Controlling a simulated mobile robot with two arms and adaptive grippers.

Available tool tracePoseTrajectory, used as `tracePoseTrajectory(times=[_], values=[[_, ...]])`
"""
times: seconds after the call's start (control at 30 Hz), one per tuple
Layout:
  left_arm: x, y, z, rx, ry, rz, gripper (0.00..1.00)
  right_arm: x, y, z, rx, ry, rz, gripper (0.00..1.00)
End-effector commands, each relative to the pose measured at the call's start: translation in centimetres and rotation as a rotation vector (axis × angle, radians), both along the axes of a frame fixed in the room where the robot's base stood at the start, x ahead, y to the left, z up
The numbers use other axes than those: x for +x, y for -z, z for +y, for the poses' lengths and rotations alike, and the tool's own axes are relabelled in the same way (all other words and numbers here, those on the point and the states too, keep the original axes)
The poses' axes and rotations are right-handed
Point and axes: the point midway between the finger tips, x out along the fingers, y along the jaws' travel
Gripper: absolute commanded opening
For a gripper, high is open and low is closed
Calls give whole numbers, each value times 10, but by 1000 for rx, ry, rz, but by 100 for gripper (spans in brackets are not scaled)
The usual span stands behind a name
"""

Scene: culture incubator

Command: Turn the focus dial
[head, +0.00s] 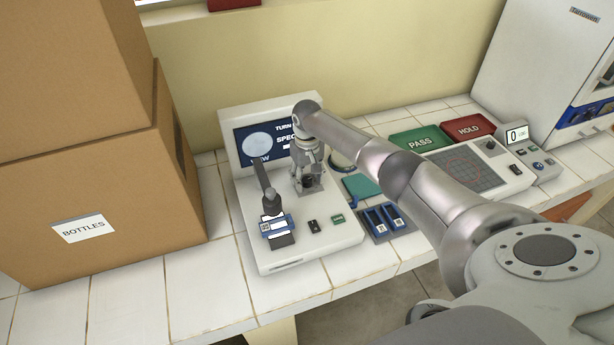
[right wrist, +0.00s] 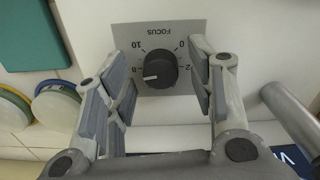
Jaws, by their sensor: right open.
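The focus dial (right wrist: 160,70) is a black round knob on a grey plate (right wrist: 183,33) marked FOCUS with numbers around it. Its white pointer mark faces left in the right wrist view, close to the 8. In the head view the dial (head: 308,182) is a small dark knob on the white microscope unit (head: 330,240), partly hidden by my gripper. My right gripper (head: 306,174) points down over it. In the right wrist view my right gripper (right wrist: 163,88) is open, with one finger on each side of the dial and visible gaps. My left gripper is not in view.
Behind the dial stands a screen (head: 257,145), partly covered by my arm. A dark microscope tube (head: 270,202) stands left of the dial over slides. A blue slide holder (head: 402,221) and a teal block (head: 360,188) lie right. Large cardboard boxes (head: 120,215) fill the left side.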

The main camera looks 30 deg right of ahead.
Motion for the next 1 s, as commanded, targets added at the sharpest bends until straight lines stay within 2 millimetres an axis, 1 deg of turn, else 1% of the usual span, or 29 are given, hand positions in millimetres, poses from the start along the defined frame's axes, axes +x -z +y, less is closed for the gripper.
tracePoseTrajectory(times=[0.13,0.4,0.5,0.77,1.0], values=[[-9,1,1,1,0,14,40,0,0,0,0,0,0,49],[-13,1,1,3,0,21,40,0,0,0,1,0,0,14],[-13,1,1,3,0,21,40,0,0,0,0,0,0,4],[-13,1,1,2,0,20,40,0,0,0,1,-30,0,4],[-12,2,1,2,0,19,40,1,0,1,1,-155,-1,4]])
